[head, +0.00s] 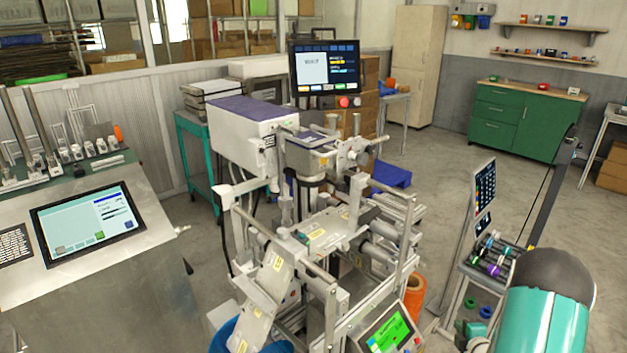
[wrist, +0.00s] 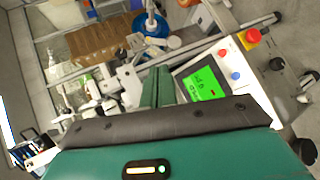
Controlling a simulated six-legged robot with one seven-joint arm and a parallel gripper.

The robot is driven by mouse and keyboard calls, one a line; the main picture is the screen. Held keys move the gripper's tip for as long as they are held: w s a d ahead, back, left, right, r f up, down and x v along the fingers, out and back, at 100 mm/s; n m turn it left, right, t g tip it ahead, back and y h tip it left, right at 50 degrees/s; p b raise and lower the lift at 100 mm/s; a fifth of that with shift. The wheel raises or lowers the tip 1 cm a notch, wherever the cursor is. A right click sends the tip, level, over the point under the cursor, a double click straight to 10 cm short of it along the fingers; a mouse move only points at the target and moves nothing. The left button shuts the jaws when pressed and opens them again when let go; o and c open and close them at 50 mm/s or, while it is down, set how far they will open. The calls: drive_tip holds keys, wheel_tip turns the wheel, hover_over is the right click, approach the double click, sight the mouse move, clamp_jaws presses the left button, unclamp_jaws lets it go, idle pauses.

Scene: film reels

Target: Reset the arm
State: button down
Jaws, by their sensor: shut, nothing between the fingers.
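My gripper (wrist: 158,75) shows in the wrist view as two teal fingers side by side, shut with nothing between them. Behind them is a labelling machine (wrist: 112,80) with a lit green screen (wrist: 203,86). In the head view, a teal and dark grey link of my arm fills the lower right corner, and I cannot make out the fingertips there. The labelling machine (head: 325,225) stands in the middle of the head view, left of my arm. Its green screen (head: 388,334) is at the bottom.
A rack with small coloured reels (head: 492,262) stands close left of my arm. An orange bin (head: 414,298) is beside the machine. A steel console with a touch screen (head: 88,222) is at left. A green cabinet (head: 528,120) stands at the back right, with open floor before it.

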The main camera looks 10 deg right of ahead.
drive_tip(key=w+a+r+m+g+h, duration=0.1)
drive_tip(key=a+r+m, duration=0.15)
drive_tip(key=r, duration=0.55)
drive_tip(key=w+a+r+m+g+h, duration=0.1)
drive_tip(key=w+a+r+m, duration=0.15)
drive_tip(key=r, duration=0.55)
drive_tip(key=s+a+r+m+g, duration=0.2)
drive_tip(key=s+a+r+m, duration=0.25)
drive_tip(key=a+r, duration=0.5)
drive_tip(key=s+a+r+m+g+y, duration=0.1)
drive_tip(key=s+a+r+m, duration=0.2)
drive_tip(key=s+a, duration=0.6)
drive_tip(key=s+a+r+m+g+y, duration=0.2)
drive_tip(key=s+a+r+m, duration=0.2)
drive_tip(key=s+a, duration=0.5)
drive_tip(key=s+r, duration=0.2)
drive_tip(key=s, duration=0.4)
drive_tip(key=shift+a+r+y, duration=0.2)
drive_tip(key=shift+y, duration=0.1)
